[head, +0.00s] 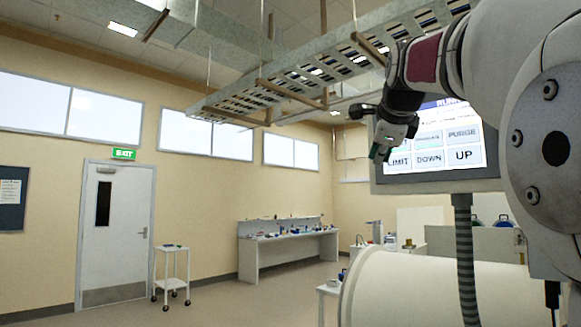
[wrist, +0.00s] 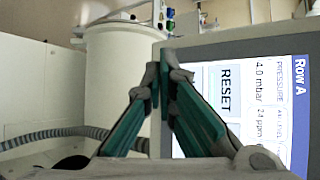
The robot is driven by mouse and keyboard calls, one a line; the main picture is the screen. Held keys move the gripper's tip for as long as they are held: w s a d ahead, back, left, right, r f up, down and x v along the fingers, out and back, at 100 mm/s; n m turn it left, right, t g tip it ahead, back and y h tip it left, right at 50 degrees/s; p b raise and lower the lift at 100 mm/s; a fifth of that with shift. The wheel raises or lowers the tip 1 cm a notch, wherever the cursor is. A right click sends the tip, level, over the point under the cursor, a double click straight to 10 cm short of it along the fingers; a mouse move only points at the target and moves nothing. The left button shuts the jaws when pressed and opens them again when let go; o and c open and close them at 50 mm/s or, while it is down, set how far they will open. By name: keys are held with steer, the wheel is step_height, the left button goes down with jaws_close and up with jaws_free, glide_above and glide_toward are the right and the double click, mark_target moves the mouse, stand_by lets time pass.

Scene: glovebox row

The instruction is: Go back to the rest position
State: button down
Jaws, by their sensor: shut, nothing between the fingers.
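My gripper (head: 382,150) is in the upper right of the head view, in front of the left part of a control panel screen (head: 450,152). In the wrist view, the two green fingers of my gripper (wrist: 160,75) come together at their tips, with nothing between them. The panel screen fills the right side of the wrist view (wrist: 240,80), showing "Row A", pressure readings and a RESET button (wrist: 226,89). In the head view the buttons PURGE, DOWN and UP are readable; others are partly hidden by my gripper. I cannot tell whether the fingertips touch the panel.
A ribbed hose (head: 466,255) hangs below the panel, in front of a large white cylinder (head: 405,288). A white trolley (head: 172,272), a workbench (head: 285,242) and a door (head: 116,235) stand farther back. Open floor lies at the left.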

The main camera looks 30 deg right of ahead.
stand_by(0.4)
steer(key=s+a+f+n+g+y, duration=0.1)
steer(key=s+a+f+n+y, duration=0.15)
steer(key=a+f+n, duration=0.6)
steer(key=s+a+f+n+g+y, duration=0.15)
steer(key=s+a+f+n, duration=0.35)
steer(key=a+f, duration=0.6)
steer(key=s+a+f+n+g+y, duration=0.1)
steer(key=s+a+f+n, duration=0.2)
steer(key=f, duration=0.3)
steer(key=s+a+f+n+g, duration=0.1)
steer(key=s+a+f+n, duration=0.2)
steer(key=s+f+n, duration=0.3)
steer(key=s+a+f+n+g+y, duration=0.1)
steer(key=s+a+f+n, duration=0.2)
steer(key=f, duration=0.5)
steer(key=shift+s+a+f+n+y, duration=0.2)
steer(key=shift+s+a+n+y, duration=0.1)
steer(key=shift+s+n, duration=0.7)
